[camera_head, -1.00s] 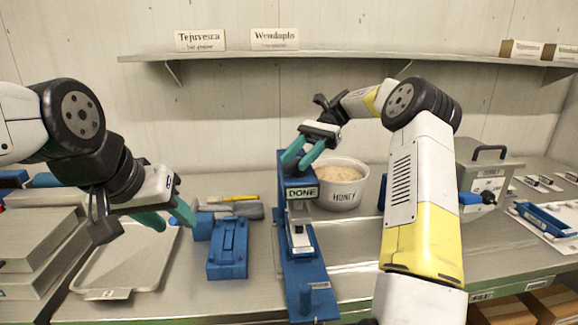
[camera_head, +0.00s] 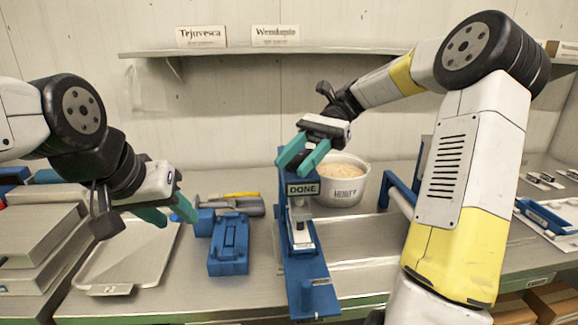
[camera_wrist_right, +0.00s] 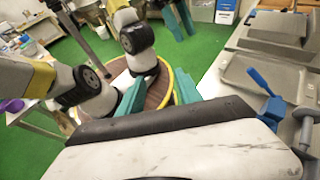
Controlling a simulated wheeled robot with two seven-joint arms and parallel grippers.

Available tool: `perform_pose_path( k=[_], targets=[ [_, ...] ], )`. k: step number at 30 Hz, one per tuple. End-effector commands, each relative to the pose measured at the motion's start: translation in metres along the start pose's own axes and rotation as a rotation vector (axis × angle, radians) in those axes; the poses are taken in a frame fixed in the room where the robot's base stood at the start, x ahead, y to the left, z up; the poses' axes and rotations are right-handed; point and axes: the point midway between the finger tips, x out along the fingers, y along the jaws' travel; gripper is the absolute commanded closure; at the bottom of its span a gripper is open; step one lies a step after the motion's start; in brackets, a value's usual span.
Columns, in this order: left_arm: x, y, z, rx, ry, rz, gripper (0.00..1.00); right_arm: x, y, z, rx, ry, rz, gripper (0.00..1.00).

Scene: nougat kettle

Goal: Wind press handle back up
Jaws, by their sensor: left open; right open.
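The blue press (camera_head: 303,270) stands upright mid-counter with a "DONE" display (camera_head: 303,189) near its top. A white labelled block (camera_head: 302,235) sits in its lower part. I cannot make out the press handle clearly. My right gripper (camera_head: 299,157) is open at the top of the press, its teal fingers overlapping it in the picture; contact cannot be told. Its fingers also show in the right wrist view (camera_wrist_right: 157,100), with nothing between them. My left gripper (camera_head: 172,216) is open and empty over the right edge of a grey tray (camera_head: 100,275).
A white bowl of nougat-like mass (camera_head: 343,192) stands right behind the press. A blue fixture (camera_head: 228,250) lies left of it, with a yellow-handled tool (camera_head: 240,195) behind. Stacked grey boxes (camera_head: 35,235) stand far left.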

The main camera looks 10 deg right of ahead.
Motion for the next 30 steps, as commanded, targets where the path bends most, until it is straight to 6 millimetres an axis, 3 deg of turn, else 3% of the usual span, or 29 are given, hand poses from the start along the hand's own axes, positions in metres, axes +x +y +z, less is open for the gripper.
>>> perform_pose_path(
  k=[7,20,25,30],
  targets=[
    [0.0,0.0,0.0,0.0,0.0,0.0,0.58,0.02,0.017,0.011,0.002,0.0,-0.001,0.58],
    [0.0,0.0,0.0,0.0,0.0,0.0,0.58,0.024,0.019,0.012,-0.002,0.008,0.0,0.58],
    [0.0,0.0,0.0,0.0,0.0,0.0,0.58,0.044,0.02,0.007,-0.04,0.147,0.0,0.58],
    [0.0,0.0,0.0,0.0,0.0,0.0,0.58,0.069,0.033,-0.009,-0.163,0.444,0.006,0.58]
  ],
)
